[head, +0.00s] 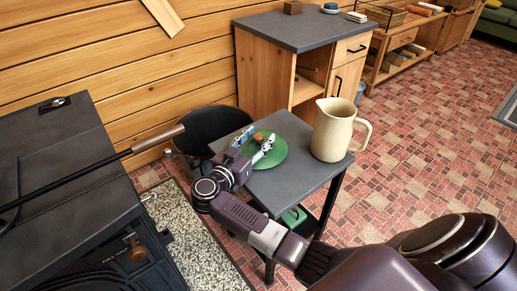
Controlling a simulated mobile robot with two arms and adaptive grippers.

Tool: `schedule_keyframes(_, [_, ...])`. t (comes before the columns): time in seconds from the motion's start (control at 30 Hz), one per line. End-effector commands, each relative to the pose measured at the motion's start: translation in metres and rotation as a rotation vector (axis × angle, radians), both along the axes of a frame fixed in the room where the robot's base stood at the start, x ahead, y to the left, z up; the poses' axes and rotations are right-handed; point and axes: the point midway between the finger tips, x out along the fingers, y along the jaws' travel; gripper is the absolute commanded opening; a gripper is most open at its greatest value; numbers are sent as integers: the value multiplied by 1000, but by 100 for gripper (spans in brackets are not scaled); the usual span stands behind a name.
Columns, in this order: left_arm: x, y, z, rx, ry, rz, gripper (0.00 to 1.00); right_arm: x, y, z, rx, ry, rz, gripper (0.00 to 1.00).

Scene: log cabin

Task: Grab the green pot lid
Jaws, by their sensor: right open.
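The green pot lid (277,155) lies flat on a small dark side table (294,178). It is round, with a brown knob (258,137) on top. My right gripper (260,136) is over the lid, its two fingers apart on either side of the knob in this view. I cannot tell whether the fingers touch the knob. The gripper hides the left part of the lid. My left gripper is not in view.
A cream pitcher (333,132) stands on the table right of the lid. A green object (294,216) sits on the lower shelf. A black bucket (215,123) is behind left, a black stove (65,175) at left. A wooden cabinet (264,77) stands behind.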

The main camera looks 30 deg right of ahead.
Motion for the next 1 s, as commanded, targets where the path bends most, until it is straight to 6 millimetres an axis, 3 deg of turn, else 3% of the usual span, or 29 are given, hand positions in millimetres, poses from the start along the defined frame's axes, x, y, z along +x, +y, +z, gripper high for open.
schedule_keyframes(0.2, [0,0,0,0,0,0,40,0,0,0,1,0,1,44])
schedule_keyframes(0.6, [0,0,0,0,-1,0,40,0,0,0,1,0,1,0])
schedule_keyframes(1.0, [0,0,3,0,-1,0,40,1,0,6,1,-2,2,0])
